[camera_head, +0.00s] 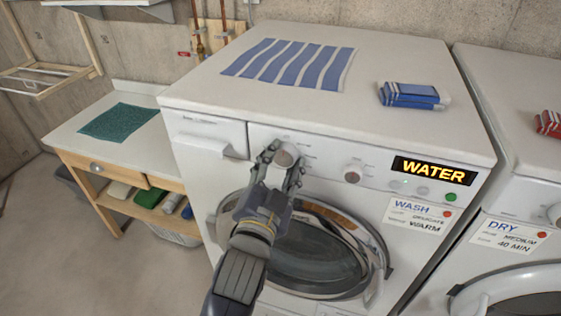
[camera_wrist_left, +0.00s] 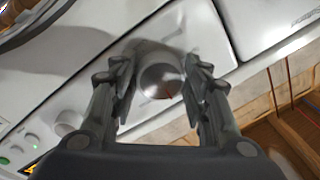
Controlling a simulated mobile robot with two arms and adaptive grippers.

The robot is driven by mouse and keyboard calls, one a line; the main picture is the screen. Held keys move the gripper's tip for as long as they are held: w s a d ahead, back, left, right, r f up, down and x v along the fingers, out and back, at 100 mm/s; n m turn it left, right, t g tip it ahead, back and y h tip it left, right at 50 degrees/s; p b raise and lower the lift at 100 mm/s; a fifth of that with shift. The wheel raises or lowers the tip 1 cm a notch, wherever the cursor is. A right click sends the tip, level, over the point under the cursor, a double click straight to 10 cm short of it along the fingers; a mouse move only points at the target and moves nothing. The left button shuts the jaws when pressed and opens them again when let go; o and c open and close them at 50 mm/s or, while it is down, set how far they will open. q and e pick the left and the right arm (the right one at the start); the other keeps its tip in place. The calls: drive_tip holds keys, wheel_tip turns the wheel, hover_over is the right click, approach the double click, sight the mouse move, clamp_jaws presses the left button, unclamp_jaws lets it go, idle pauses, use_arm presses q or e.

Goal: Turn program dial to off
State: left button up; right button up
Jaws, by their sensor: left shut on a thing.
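The program dial (camera_head: 287,155) is a round silver knob on the front panel of the white washing machine (camera_head: 200,160), left of centre. My left gripper (camera_head: 281,160) reaches up to it from below and is shut on it, one finger on each side. In the left wrist view the dial (camera_wrist_left: 161,78) sits between the two fingers of the gripper (camera_wrist_left: 160,88). The small print around the dial is too blurred to read. My right gripper is in neither view.
A second, smaller knob (camera_head: 352,172) and a lit display reading WATER (camera_head: 434,170) are to the right on the panel. The round door (camera_head: 315,245) lies below. A striped cloth (camera_head: 290,63) and a blue pack (camera_head: 410,95) lie on top. A dryer (camera_head: 520,130) stands at the right.

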use_arm(q)
drive_tip(key=shift+n, duration=0.6)
drive_tip(key=o, duration=1.1)
drive_tip(key=shift+d, duration=0.1)
drive_tip(key=v, duration=0.7)
drive_tip(key=shift+s, duration=0.2)
